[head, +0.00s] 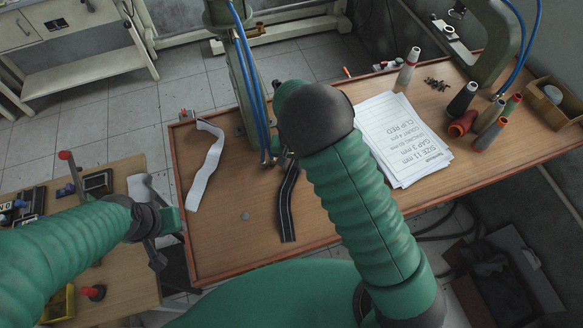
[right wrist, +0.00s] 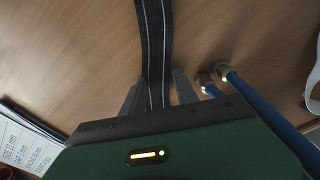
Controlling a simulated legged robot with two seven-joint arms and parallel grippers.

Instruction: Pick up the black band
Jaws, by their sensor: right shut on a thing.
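The black band (head: 288,205), dark with thin pale lengthwise stripes, lies on the brown workbench (head: 225,262) near the middle. In the right wrist view the black band (right wrist: 154,45) runs down between the two grey fingers of my right gripper (right wrist: 157,88), which is shut on it. In the head view my right gripper (head: 285,158) is mostly hidden behind its own arm, at the band's far end. The near end seems to rest on the bench. My left gripper (head: 165,248) is at the left, over the side table's edge, away from the band; its finger gap is unclear.
Blue hoses (head: 244,85) and a green machine column stand just beside the right gripper. A white strip (head: 207,165) lies to the left, and printed sheets (head: 402,135) to the right. Thread cones (head: 463,100) and a box (head: 553,100) are farther right. The near-left bench top is mostly clear.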

